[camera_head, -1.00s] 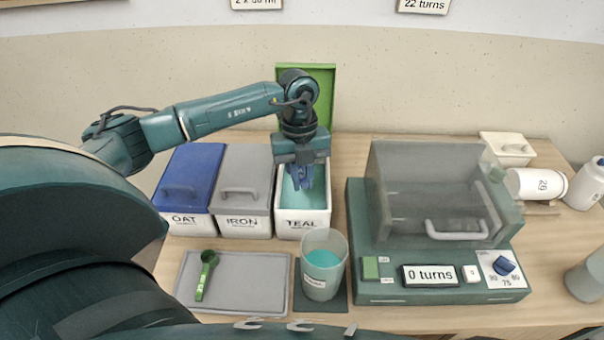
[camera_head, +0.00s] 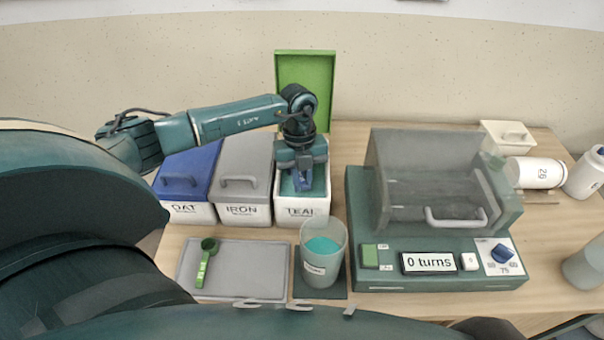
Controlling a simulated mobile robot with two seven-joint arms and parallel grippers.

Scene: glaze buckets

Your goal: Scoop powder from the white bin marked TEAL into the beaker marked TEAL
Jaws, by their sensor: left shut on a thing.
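The white bin marked TEAL (camera_head: 302,210) stands open with its green lid (camera_head: 305,85) raised behind it. Teal powder shows inside the bin. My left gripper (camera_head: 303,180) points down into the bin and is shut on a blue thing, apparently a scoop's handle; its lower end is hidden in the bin. The beaker (camera_head: 322,262) stands upright in front of the bin on a dark mat, with teal powder in it. Its label is too small to read. My right gripper is not in view.
Lidded OAT (camera_head: 188,213) and IRON (camera_head: 243,214) bins stand left of the TEAL bin. A green scoop (camera_head: 206,262) lies on a grey tray (camera_head: 250,270). A machine (camera_head: 435,275) reading "0 turns" stands right of the beaker. White containers are at the far right.

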